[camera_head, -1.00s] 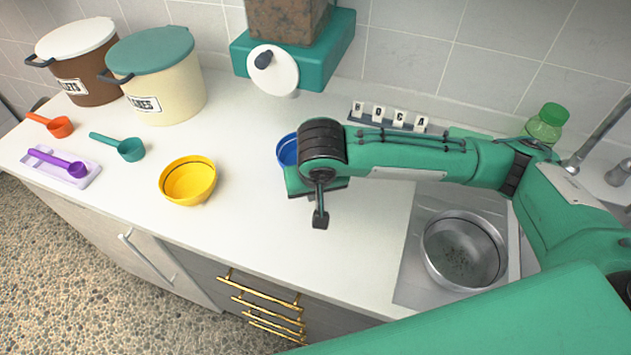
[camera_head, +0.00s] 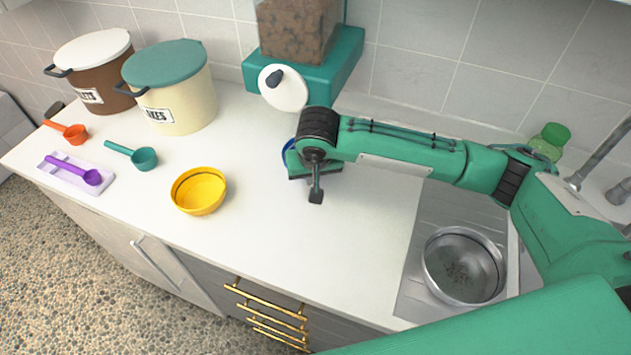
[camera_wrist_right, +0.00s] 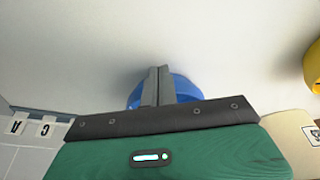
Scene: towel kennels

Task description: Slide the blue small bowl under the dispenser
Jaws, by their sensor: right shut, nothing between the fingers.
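The blue small bowl (camera_head: 288,150) stands on the white counter, a little in front of the dispenser (camera_head: 312,70), mostly hidden behind my right gripper. The dispenser is teal with a clear bin of brown food and a white round knob (camera_head: 284,88). My right gripper (camera_head: 297,168) is low at the bowl's near side. In the right wrist view its shut, empty fingers (camera_wrist_right: 157,80) overlap the blue bowl (camera_wrist_right: 184,88); I cannot tell whether they touch it. My left gripper is not in view.
A yellow bowl (camera_head: 199,191) stands to the left. A metal bowl (camera_head: 463,265) is at the right. Letter tiles (camera_wrist_right: 45,127) show in the wrist view.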

